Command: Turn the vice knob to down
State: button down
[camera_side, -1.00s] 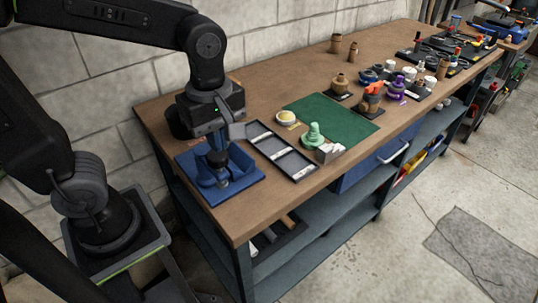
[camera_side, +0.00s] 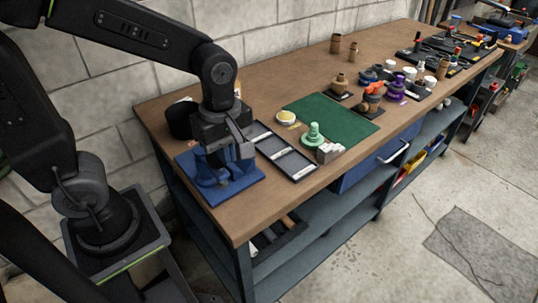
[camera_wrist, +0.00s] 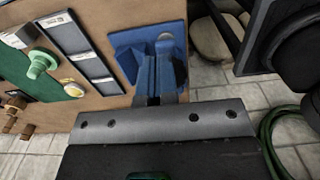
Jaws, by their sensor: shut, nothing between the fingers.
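The blue vice (camera_side: 220,186) sits on its flat base at the near left corner of the workbench. In the wrist view my gripper (camera_wrist: 162,99) is shut and empty, lined up with the vice jaws. I cannot tell whether it touches the vice. The knob's setting cannot be made out.
A black tray with label strips (camera_side: 285,152) lies just right of the vice. Beyond it are a green mat (camera_side: 335,118), a green chess-like piece (camera_side: 314,136) and a yellow-lidded tin (camera_side: 286,117). A black cylinder (camera_side: 181,119) stands behind my gripper. Bare wood lies in front.

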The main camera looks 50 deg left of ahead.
jog(key=shift+s+f, duration=0.1)
jog(key=shift+f, duration=0.75)
jog(key=shift+s+a, duration=0.1)
jog(key=shift+s, duration=0.35)
dwell(0.5)
notch_tip(320, 180, up, 6)
jog(key=shift+w+d+r, duration=0.15)
jog(key=shift+w+d, duration=0.05)
jog(key=shift+d, duration=0.25)
dwell(0.4)
